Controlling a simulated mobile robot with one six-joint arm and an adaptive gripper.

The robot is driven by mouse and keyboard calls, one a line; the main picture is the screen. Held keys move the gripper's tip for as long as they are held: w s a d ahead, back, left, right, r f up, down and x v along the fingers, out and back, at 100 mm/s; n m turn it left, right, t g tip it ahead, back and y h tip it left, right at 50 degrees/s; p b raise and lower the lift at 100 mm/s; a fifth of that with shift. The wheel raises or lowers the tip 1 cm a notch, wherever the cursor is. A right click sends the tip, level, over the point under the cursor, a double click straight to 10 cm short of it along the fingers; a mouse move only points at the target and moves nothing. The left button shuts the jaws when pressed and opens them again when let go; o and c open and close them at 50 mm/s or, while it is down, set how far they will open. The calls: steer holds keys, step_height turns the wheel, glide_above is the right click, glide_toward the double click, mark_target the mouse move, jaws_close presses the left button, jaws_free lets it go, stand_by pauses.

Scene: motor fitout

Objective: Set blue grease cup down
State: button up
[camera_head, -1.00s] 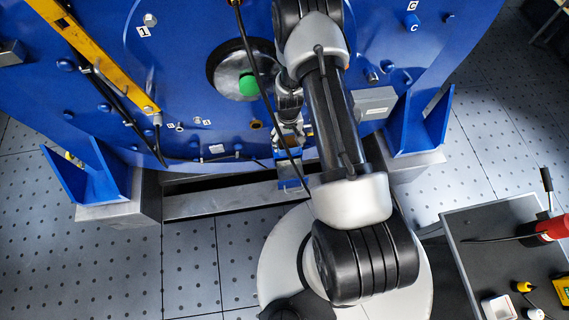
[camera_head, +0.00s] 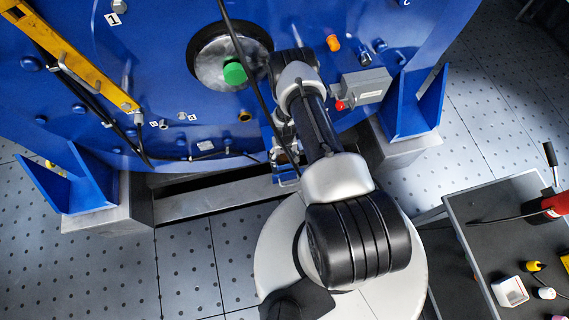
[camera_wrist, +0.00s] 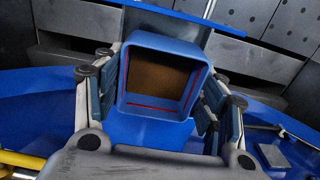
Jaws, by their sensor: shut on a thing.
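The blue grease cup (camera_wrist: 150,114) is a square, open-topped cup in the middle of the wrist view. Its inside is brown at the bottom, with thin red lines on the inner walls. My gripper (camera_wrist: 160,78) is shut on it, with one finger at its left side and one at its right. Blue surface shows just below the cup in the wrist view; I cannot tell whether the cup touches it. In the head view my gripper is low at the front of the blue motor housing (camera_head: 160,60), largely hidden by my arm, and I cannot make out the cup clearly.
The housing carries a green plug (camera_head: 235,73), an orange plug (camera_head: 333,43), a grey box (camera_head: 365,87) and a yellow bar (camera_head: 75,62). A black cable hangs across its front. A dark cart (camera_head: 480,205) at the right holds a white tray (camera_head: 510,291) and small items.

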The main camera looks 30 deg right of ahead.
mark_target(285, 161)
steer(key=shift+f+b, duration=0.85)
steer(key=shift+f, duration=1.5)
steer(key=shift+f, duration=0.1)
steer(key=shift+f, duration=0.1)
steer(key=o, duration=1.1)
steer(key=shift+c, duration=0.2)
step_height(285, 161, up, 12)
steer(key=p, duration=0.4)
steer(key=shift+r, duration=0.2)
